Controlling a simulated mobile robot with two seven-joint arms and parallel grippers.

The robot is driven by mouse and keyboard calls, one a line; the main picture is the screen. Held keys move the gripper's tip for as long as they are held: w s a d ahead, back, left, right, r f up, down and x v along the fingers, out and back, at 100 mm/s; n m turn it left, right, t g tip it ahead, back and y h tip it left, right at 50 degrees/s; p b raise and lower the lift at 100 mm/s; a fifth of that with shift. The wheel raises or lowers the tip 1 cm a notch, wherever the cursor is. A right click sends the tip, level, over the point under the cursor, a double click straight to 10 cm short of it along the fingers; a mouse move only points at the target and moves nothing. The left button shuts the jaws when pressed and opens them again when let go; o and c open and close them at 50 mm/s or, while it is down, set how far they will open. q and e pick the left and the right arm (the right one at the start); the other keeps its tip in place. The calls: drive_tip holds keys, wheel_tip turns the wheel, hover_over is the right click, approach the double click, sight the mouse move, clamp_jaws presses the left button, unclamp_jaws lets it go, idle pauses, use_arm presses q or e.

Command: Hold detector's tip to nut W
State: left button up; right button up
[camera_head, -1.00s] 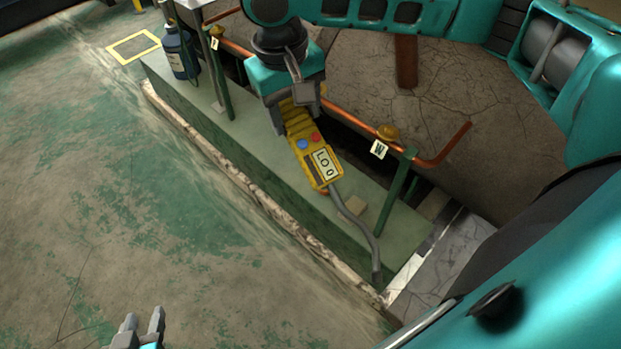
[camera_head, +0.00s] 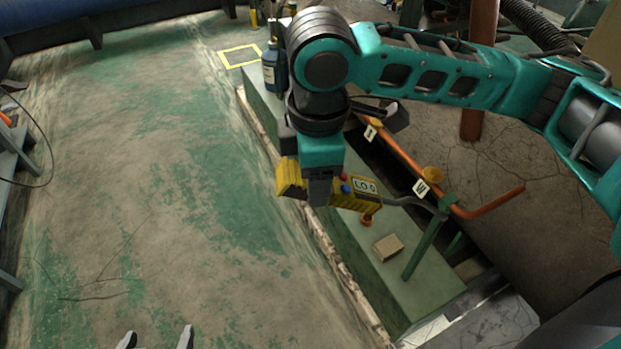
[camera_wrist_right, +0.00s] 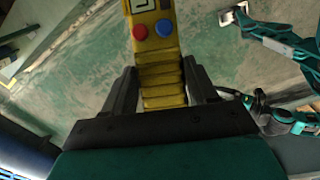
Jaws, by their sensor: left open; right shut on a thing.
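The yellow detector (camera_head: 359,195) has a red and a blue button and a display reading "LO 0". My right gripper (camera_head: 320,188) is shut on its ribbed handle, which also shows in the right wrist view (camera_wrist_right: 163,88). The detector's grey bent probe (camera_head: 400,200) points right, and its end is beside the green post, below nut W. Nut W (camera_head: 432,174) is a brass-coloured fitting on the copper pipe, above a white tag (camera_head: 421,188) marked W. The tip looks apart from the nut; depth is unclear. My left gripper (camera_head: 156,340) is open and empty at the bottom edge.
The copper pipe (camera_head: 400,160) runs along a green bench (camera_head: 415,285) on a green post (camera_head: 428,245). Another tagged nut (camera_head: 375,122) is further back. A small tan block (camera_head: 388,247) lies on the bench. A blue bottle (camera_head: 274,68) stands at the far end.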

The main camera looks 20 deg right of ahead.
sight(344, 185)
drive_tip(key=n, duration=0.1)
drive_tip(key=s+a+n, duration=0.1)
drive_tip(key=n, duration=0.3)
drive_tip(key=shift+s+a+r, duration=0.15)
drive_tip(key=shift+s+r, duration=0.1)
drive_tip(key=shift+r, duration=0.15)
drive_tip(key=shift+s+n, duration=0.15)
drive_tip(key=shift+n, duration=0.25)
drive_tip(key=d+f+b, duration=0.1)
drive_tip(key=b, duration=0.1)
drive_tip(key=d+f+b, duration=0.1)
drive_tip(key=d, duration=0.1)
drive_tip(key=shift+d+f+b, duration=0.1)
drive_tip(key=shift+d+b, duration=0.2)
drive_tip(key=shift+b, duration=0.1)
drive_tip(key=shift+w+d+f+b, duration=0.15)
drive_tip(key=shift+d+b, duration=0.4)
drive_tip(key=shift+d, duration=0.05)
drive_tip(key=shift+w+d+f+b, duration=0.1)
drive_tip(key=shift+d+f+b, duration=0.05)
drive_tip(key=shift+d+b, duration=0.4)
drive_tip(key=shift+r, duration=0.1)
